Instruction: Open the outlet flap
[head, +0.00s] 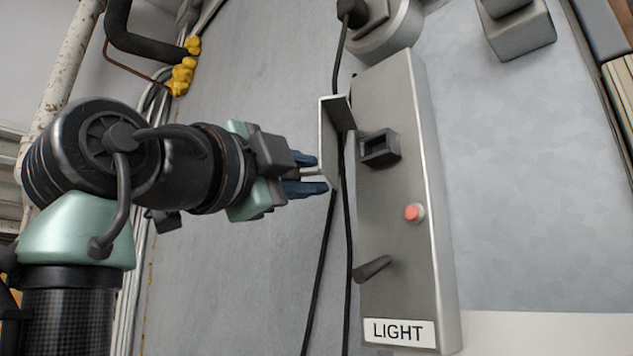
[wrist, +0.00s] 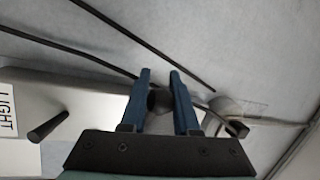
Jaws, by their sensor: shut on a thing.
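A grey panel (head: 398,235) carries a dark square outlet (head: 380,148), whose opening is uncovered. The outlet flap (head: 328,125), a thin grey plate, stands out from the panel to the left of the outlet, swung away from it. My gripper (head: 316,172) reaches in from the left, with its blue fingers shut on a small pale handle (head: 311,171) on the flap's outer side. In the wrist view, the fingers (wrist: 160,78) stand on both sides of a dark rounded piece (wrist: 160,101); the flap's plate is hard to make out there.
The panel also has a red button (head: 413,212), a dark lever (head: 371,268) and a LIGHT label (head: 399,332). Black cables (head: 347,230) hang behind the flap. A plugged round fitting (head: 385,30) sits above.

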